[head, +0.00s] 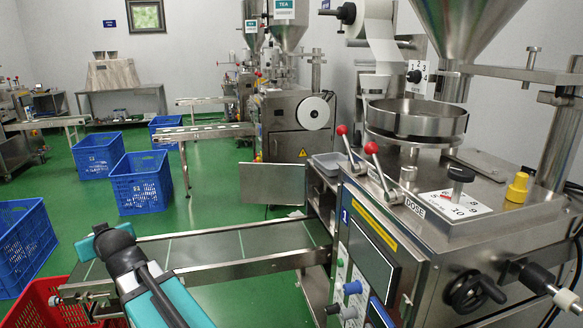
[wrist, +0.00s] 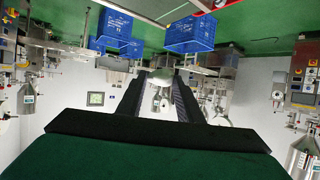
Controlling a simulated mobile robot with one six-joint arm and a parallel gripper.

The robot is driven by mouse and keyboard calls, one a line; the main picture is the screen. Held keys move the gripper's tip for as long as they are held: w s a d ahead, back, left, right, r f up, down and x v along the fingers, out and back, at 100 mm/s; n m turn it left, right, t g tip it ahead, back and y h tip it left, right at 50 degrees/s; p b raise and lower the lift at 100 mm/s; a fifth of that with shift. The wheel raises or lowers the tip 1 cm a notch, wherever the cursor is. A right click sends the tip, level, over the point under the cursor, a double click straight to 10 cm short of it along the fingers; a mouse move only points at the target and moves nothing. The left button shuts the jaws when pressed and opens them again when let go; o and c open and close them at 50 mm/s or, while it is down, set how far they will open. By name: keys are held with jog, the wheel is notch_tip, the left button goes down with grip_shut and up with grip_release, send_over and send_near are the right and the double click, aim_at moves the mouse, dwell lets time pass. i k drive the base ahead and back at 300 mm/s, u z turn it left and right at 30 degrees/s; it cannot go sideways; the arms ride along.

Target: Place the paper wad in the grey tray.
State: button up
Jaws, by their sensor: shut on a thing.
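My gripper shows in the wrist view (wrist: 160,76), its two dark fingers a little apart and closed on a small pale thing at the tips. I take this for the paper wad, though it blends with the steel equipment behind it. In the head view, my teal and black arm rises at the lower left over the conveyor, and the fingers and wad are hidden. The grey tray (head: 325,164) sits on the packer's steel top, behind the red-knobbed levers, well right of my arm. Its inside is hard to see.
The conveyor (head: 240,248) runs from the packer to the left, beneath my arm. A red crate (head: 45,305) stands at its left end. Blue crates (head: 140,182) stand on the green floor. Red-knobbed levers (head: 375,165) and a round bowl (head: 415,120) rise near the tray.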

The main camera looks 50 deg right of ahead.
aim_at(334, 166)
jog(key=u, duration=0.05)
jog(key=i, duration=1)
jog(key=z, duration=0.05)
